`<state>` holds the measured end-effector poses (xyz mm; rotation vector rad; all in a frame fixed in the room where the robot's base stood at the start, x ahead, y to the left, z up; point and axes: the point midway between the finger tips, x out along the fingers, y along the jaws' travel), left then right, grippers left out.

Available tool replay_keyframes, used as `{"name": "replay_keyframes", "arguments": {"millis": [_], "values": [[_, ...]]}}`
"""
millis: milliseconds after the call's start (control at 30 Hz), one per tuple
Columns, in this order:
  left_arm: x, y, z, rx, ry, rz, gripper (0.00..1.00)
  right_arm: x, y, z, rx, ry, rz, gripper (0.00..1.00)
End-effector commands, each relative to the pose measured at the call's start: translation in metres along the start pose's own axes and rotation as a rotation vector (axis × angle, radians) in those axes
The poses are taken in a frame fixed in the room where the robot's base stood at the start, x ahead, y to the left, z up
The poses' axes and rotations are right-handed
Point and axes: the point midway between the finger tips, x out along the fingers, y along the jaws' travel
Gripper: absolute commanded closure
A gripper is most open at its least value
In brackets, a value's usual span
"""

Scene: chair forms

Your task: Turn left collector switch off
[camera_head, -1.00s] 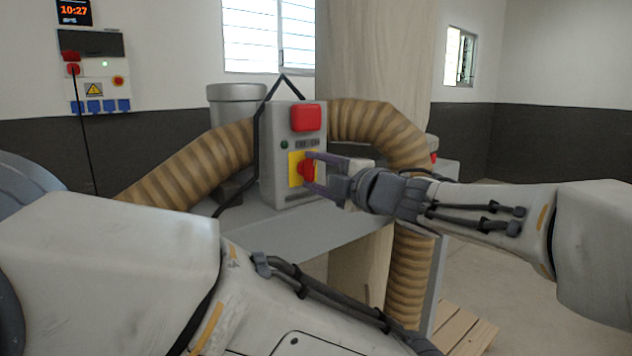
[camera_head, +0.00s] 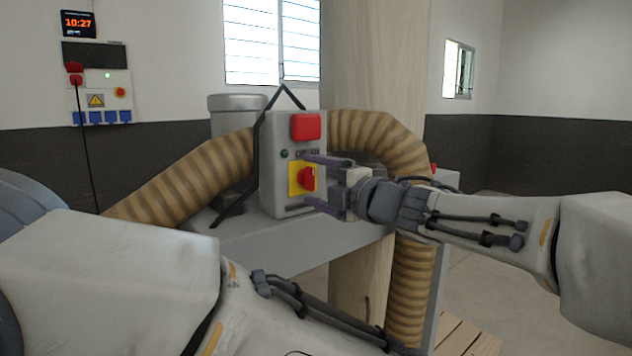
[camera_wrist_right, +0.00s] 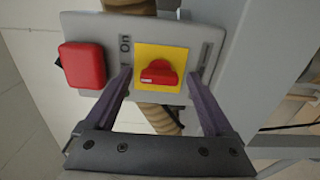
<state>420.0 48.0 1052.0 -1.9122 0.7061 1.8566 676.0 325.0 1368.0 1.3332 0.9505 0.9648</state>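The collector switch is a red knob (camera_head: 306,179) on a yellow plate (camera_head: 294,178), on the front of a grey control box (camera_head: 282,140). In the right wrist view the red knob (camera_wrist_right: 158,72) sits between my two purple fingers, with its long side across the picture. The word "On" is printed beside the plate. My right gripper (camera_head: 313,181) is open, with one finger above and one below the knob in the head view. Gaps show between the fingers and the knob in the wrist view. My left arm crosses the lower left; its gripper is out of view.
A red button or cover (camera_head: 306,126) sits on the box above the knob. Ribbed tan hoses (camera_head: 190,180) run on both sides of the box. A grey metal surface (camera_head: 290,240) lies below it. A socket panel (camera_head: 97,88) hangs on the left wall.

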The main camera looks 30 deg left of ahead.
Motion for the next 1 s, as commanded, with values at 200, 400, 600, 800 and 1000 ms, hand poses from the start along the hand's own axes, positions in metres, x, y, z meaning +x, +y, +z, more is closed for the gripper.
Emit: {"name": "replay_keyframes", "arguments": {"millis": [200,400,600,800,1000], "values": [[0.000,0.000,0.000,0.000,0.000,0.000,0.50,0.000,0.001,0.000,0.002,-0.001,0.001,0.12],[0.009,-0.001,0.001,0.000,0.000,0.000,0.50,-0.019,-0.001,0.001,0.000,-0.003,0.002,0.12],[0.021,-0.002,0.001,0.000,0.000,0.000,0.50,-0.060,-0.001,0.001,0.000,-0.004,0.003,0.12],[0.027,-0.002,0.001,0.000,0.000,0.000,0.50,-0.092,0.000,0.001,0.000,-0.004,0.002,0.12],[0.028,-0.002,0.002,0.000,0.000,0.000,0.50,-0.105,0.000,0.000,0.001,-0.001,0.000,0.12]]}}
